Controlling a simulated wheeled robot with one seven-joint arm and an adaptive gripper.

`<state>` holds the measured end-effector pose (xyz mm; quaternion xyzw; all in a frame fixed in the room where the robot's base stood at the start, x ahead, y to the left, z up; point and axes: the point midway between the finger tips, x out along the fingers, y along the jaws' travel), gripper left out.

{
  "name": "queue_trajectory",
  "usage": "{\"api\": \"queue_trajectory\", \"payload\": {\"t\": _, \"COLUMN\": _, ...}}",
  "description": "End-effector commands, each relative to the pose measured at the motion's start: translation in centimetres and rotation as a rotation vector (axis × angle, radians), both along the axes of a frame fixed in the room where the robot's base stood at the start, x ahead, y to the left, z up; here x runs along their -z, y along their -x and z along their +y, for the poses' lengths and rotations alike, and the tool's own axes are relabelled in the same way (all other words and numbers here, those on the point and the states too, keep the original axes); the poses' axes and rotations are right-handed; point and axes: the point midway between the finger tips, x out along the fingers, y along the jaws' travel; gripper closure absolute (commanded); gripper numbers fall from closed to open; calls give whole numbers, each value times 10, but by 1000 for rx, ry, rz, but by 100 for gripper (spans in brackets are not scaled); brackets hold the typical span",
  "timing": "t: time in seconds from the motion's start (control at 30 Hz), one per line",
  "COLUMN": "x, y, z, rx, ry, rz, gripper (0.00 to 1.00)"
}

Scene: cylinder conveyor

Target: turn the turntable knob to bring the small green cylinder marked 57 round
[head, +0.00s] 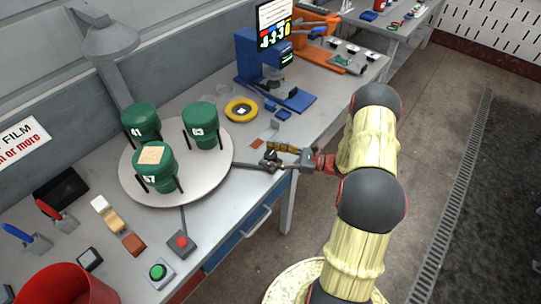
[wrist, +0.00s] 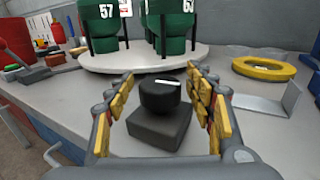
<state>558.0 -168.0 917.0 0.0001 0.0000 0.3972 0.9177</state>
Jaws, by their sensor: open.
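The round pale turntable (head: 222,172) carries three green cylinders in dark posts. The cylinder marked 57 (head: 158,175) stands at the front, with a tan patch on its lid; in the wrist view (wrist: 97,27) its top is cut off. Cylinders 41 (head: 141,118) and 63 (head: 203,130) stand behind it. The black knob (wrist: 158,97) with a white line sits on a black box (wrist: 157,130), on the table in front of the turntable. My gripper (head: 276,157) is open; in the wrist view its yellow-padded fingers stand either side of the knob, with visible gaps.
A yellow ring (head: 241,110) lies right of the turntable, near a bent metal plate (wrist: 275,103). A blue machine (head: 262,72) stands further back. Red-button (head: 181,242) and green-button (head: 158,272) boxes and a red bin (head: 65,287) are at the near end.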

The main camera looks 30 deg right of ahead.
Motion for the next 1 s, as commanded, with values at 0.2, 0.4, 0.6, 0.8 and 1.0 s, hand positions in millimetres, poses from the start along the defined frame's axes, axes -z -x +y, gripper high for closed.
{"api": "queue_trajectory", "payload": {"t": 0.2, "x": 0, "y": -2, "z": 2, "rx": 0, "ry": 0, "rz": 0, "gripper": 46}}
{"api": "queue_trajectory", "payload": {"t": 0.4, "x": 0, "y": -2, "z": 2, "rx": 0, "ry": 0, "rz": 0, "gripper": 53}}
{"api": "queue_trajectory", "payload": {"t": 0.6, "x": 0, "y": -2, "z": 1, "rx": 0, "ry": 0, "rz": 0, "gripper": 64}}
{"api": "queue_trajectory", "payload": {"t": 0.8, "x": 0, "y": -2, "z": 2, "rx": 0, "ry": 0, "rz": 0, "gripper": 76}}
{"api": "queue_trajectory", "payload": {"t": 1.0, "x": 0, "y": -1, "z": 2, "rx": 0, "ry": -1, "rz": 1, "gripper": 87}}
